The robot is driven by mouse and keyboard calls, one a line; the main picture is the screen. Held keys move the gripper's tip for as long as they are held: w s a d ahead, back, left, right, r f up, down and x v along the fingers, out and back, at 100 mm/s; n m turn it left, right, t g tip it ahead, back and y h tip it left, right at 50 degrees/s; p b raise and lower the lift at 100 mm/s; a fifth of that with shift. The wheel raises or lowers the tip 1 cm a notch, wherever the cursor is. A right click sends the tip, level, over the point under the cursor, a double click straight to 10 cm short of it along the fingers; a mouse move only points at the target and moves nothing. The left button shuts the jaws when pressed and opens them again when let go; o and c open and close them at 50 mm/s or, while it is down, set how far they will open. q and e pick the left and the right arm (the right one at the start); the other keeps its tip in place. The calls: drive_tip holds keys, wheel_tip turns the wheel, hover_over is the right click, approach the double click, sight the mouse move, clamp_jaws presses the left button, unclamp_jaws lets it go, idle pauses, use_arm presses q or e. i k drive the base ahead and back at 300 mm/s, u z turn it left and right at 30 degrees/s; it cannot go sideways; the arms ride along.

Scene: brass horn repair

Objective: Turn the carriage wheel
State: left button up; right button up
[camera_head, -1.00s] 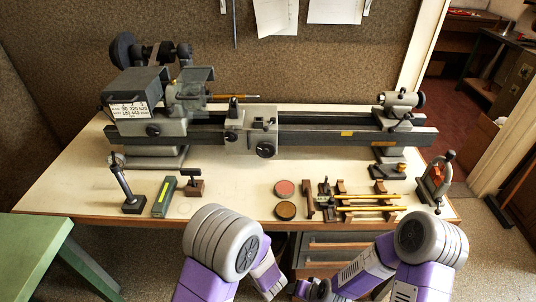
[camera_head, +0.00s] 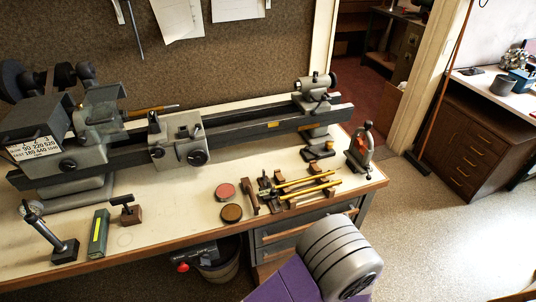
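The grey lathe (camera_head: 240,129) stands along the back of the bench. Its carriage (camera_head: 172,141) sits on the bed left of the middle, and the round black carriage wheel (camera_head: 198,157) is on the carriage's front, facing me. The wheel is unobstructed. One of my arms, grey and purple, shows at the bottom right, well in front of the bench. Neither gripper is in view, and nothing of mine touches the wheel.
On the bench (camera_head: 153,241) front lie a pink round tin (camera_head: 225,191), a brown round tin (camera_head: 231,213), a rack with brass rods (camera_head: 300,187), a red-and-grey clamp (camera_head: 361,147), a green box (camera_head: 98,233) and a stand (camera_head: 64,249). A bin (camera_head: 218,266) is below. Open floor lies right.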

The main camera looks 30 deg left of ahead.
sight(198, 157)
drive_tip(key=z, duration=1.1)
drive_tip(key=k, duration=1.2)
drive_tip(key=u, duration=1.75)
drive_tip(key=i, duration=1)
